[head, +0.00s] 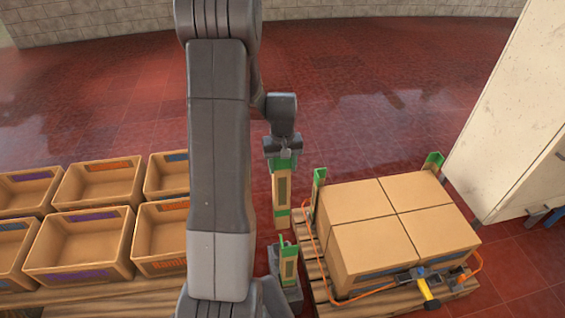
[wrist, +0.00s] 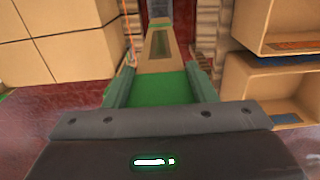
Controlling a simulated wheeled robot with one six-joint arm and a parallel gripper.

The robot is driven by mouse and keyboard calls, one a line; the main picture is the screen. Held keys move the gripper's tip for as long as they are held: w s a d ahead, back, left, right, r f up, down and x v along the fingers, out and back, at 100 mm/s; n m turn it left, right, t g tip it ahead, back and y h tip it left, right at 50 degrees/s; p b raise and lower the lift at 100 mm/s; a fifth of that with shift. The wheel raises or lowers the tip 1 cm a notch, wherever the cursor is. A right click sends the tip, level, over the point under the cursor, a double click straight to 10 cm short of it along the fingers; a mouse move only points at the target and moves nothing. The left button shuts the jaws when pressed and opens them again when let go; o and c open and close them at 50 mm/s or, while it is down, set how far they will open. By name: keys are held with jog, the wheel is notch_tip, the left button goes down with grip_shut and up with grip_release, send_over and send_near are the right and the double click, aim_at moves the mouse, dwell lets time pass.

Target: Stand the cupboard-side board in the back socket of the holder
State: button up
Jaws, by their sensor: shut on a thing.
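My gripper (head: 283,157) is shut on the top end of a tan board (head: 281,188) with green ends and a dark slot. The board hangs upright below the jaws. In the wrist view the fingers (wrist: 160,92) clasp its green end, and its tan face (wrist: 158,47) runs away from them. The dark grey holder (head: 291,297) stands below, nearer the camera. A second green-ended board (head: 289,266) stands in it. The held board's lower end shows above and behind this second board. The holder's back socket cannot be made out.
Right of the holder, a pallet (head: 316,276) bears brown cartons (head: 372,238), green corner pieces (head: 319,190), an orange strap and a yellow-handled tool (head: 428,291). Open crates (head: 78,240) stand at left. A white cupboard (head: 525,110) is at right. Red floor behind is clear.

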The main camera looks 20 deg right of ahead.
aim_at(282, 196)
jog(key=shift+f+b, duration=6.25)
jog(key=shift+f, duration=4.1)
jog(key=shift+f+b, duration=2.8)
jog(key=shift+f, duration=0.75)
jog(key=shift+f+b, duration=0.5)
jog(key=shift+f, duration=0.1)
jog(key=o, duration=1.1)
jog(key=shift+c, duration=0.2)
jog(key=shift+r, duration=0.1)
notch_tip(282, 196, up, 14)
jog(key=shift+f+p, duration=0.15)
jog(key=shift+p, duration=0.85)
